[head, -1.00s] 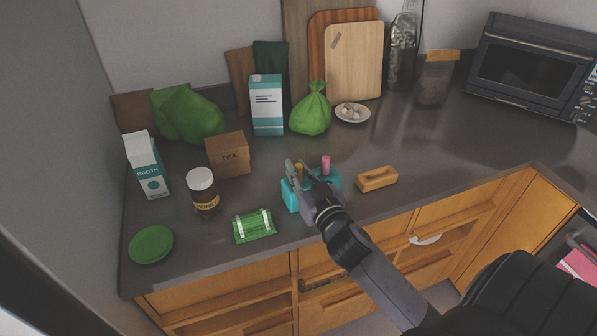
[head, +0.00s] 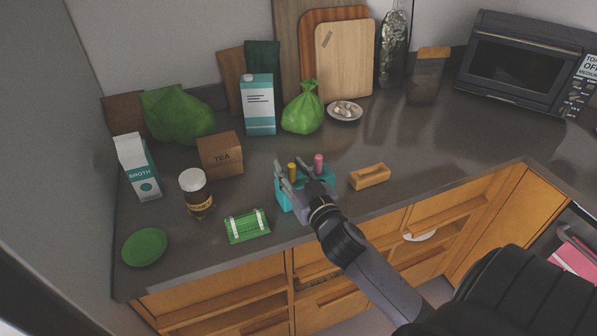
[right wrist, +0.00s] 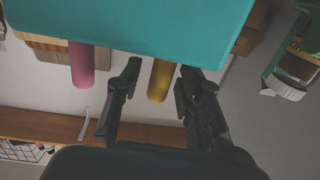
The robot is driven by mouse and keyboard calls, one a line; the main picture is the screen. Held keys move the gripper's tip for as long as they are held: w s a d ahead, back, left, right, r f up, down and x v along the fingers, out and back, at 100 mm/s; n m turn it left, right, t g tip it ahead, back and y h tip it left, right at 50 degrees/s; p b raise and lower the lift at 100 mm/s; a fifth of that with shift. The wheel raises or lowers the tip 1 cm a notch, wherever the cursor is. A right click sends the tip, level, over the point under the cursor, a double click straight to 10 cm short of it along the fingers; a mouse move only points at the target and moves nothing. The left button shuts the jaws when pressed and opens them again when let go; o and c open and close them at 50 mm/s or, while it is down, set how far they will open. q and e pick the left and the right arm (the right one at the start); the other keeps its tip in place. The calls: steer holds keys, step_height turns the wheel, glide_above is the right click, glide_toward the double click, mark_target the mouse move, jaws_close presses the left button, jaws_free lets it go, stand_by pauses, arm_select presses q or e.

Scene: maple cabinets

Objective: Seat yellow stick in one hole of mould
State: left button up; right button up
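The teal mould (head: 285,200) stands on the counter near its front edge, partly hidden by my right gripper. The yellow stick (head: 292,173) stands upright at the mould, beside a pink stick (head: 319,162). My right gripper (head: 293,176) is at the mould with its fingers apart. In the right wrist view the mould (right wrist: 165,25) is at the top, and the yellow stick (right wrist: 160,80) meets its edge. The stick is between the open fingers (right wrist: 158,80), with gaps on both sides. The pink stick (right wrist: 82,65) is outside the fingers. My left gripper is not in view.
A wooden block (head: 370,177) lies right of the mould. A green packet (head: 247,226), honey jar (head: 196,195) and green plate (head: 145,247) are to the left. A tea box (head: 220,154) and green bag (head: 303,112) stand behind.

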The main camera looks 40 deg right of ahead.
steer(key=s+a+b, duration=0.2)
steer(key=s+b, duration=0.1)
steer(key=s, duration=0.8)
steer(key=shift+s, duration=0.4)
